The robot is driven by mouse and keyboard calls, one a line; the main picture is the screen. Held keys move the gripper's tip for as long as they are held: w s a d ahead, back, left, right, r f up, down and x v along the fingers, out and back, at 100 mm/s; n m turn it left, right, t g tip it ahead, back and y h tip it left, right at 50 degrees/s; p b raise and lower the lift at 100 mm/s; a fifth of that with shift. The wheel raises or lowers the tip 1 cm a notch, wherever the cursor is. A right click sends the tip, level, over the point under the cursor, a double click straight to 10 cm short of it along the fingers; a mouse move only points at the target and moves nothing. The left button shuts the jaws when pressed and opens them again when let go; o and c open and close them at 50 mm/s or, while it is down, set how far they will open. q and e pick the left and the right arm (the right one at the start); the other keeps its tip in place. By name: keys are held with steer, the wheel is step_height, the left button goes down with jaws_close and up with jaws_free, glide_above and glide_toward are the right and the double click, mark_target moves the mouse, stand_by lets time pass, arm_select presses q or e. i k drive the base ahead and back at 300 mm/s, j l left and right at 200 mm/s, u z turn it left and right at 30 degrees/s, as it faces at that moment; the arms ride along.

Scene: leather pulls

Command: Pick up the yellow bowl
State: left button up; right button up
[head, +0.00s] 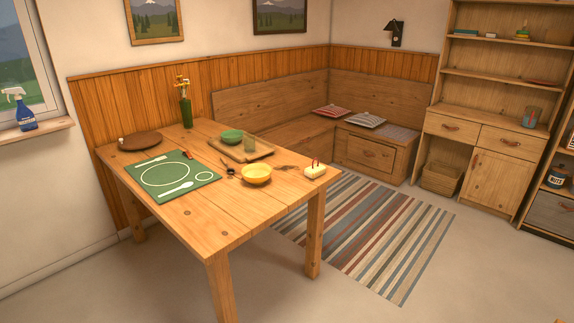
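The yellow bowl (257,175) sits upright on the wooden table (237,215), toward its right side and in front of a tray. Its inside shows and looks empty. It stands apart from the tray. Small dark utensils (230,172) lie close to its left. Neither of my grippers is in the head view.
A green placemat (190,192), a brown round board (140,141), a tray (224,151) with a green bowl (231,137) and a glass (250,144), a vase (186,112) and a butter-like block (315,171) share the table. The table's front is clear. A striped rug (375,232) lies right.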

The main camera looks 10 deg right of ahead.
mark_target(257, 173)
steer(key=i+l+z, duration=0.15)
steer(key=i, duration=0.35)
steer(key=i+l+z, duration=0.1)
steer(key=i, duration=0.4)
